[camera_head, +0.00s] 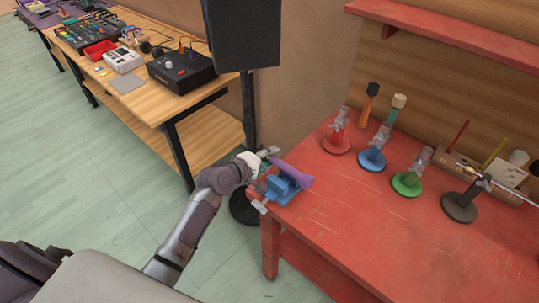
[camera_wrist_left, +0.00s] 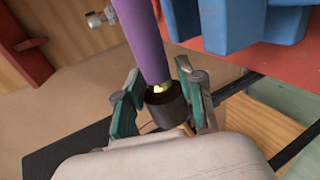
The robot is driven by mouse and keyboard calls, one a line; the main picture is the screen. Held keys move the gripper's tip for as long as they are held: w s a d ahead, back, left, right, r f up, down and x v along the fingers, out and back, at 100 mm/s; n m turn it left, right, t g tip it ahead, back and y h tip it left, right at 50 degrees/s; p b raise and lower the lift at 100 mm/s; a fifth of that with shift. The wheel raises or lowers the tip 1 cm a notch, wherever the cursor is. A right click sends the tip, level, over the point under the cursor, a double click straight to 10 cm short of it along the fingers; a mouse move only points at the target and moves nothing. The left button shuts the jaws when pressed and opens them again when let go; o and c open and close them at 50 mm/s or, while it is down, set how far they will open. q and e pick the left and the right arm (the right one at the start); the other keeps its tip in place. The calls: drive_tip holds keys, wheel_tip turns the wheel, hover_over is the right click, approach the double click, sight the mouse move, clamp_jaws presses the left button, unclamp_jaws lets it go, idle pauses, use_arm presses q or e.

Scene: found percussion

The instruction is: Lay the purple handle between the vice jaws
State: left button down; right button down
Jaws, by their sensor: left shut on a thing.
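The purple handle (camera_head: 293,174) shows at the left corner of the red bench, along the far side of the blue vice (camera_head: 283,188). My left gripper (camera_head: 264,155) is shut on its near-wall end. In the left wrist view the handle (camera_wrist_left: 142,40) runs up from between the fingers (camera_wrist_left: 162,95), its dark collar at the grip. There the blue vice (camera_wrist_left: 237,25) stands to the right of the handle, with a gap visible between them. My right gripper is not in view.
On the red bench (camera_head: 360,220) stand red (camera_head: 336,145), blue (camera_head: 372,160) and green (camera_head: 407,183) stands and a dark one (camera_head: 460,207). A black panel on a pole (camera_head: 248,110) rises behind the gripper. The bench front is clear.

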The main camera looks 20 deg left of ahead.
use_arm(q)
drive_tip(key=shift+f+b, duration=1.8)
drive_tip(key=shift+f, duration=1.05)
drive_tip(key=shift+s+f, duration=0.2)
drive_tip(key=shift+f, duration=0.2)
drive_tip(key=c, duration=0.6)
unclamp_jaws()
drive_tip(key=shift+w+f, duration=0.1)
drive_tip(key=shift+f, duration=0.05)
drive_tip(key=shift+c, duration=0.2)
drive_tip(key=v, duration=1.2)
drive_tip(key=shift+r, duration=0.25)
drive_tip(key=shift+w, duration=0.1)
